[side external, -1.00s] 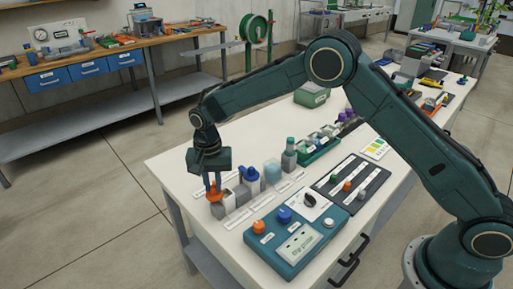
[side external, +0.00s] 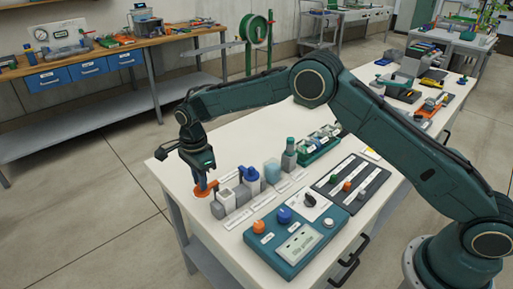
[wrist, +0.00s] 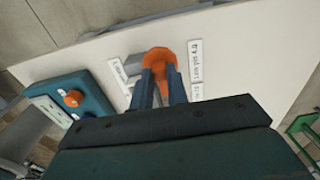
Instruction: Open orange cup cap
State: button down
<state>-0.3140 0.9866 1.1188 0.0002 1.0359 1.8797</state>
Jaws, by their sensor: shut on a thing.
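My gripper (side external: 203,188) is shut on the orange cup cap (side external: 207,190), which sits between its two fingers. In the wrist view the orange cap (wrist: 160,58) shows just past the fingertips of my gripper (wrist: 162,80). The cap is to the left of the small grey cup (side external: 217,210) and appears apart from it. The cup stands upright at the left front end of the row. I cannot tell whether the cap touches the table or hangs just above it.
More containers stand close to the right in the row, including a blue-capped bottle (side external: 249,181) and a pale blue cup (side external: 272,172). A teal control box (side external: 297,243) with knobs sits in front. The white table (side external: 185,158) is clear towards its left corner.

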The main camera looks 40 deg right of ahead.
jog(key=shift+w+m, duration=0.2)
jog(key=shift+m, duration=0.3)
jog(key=c, duration=1.4)
grip_release()
jog(key=shift+o, duration=0.2)
notch_tip(320, 180, up, 14)
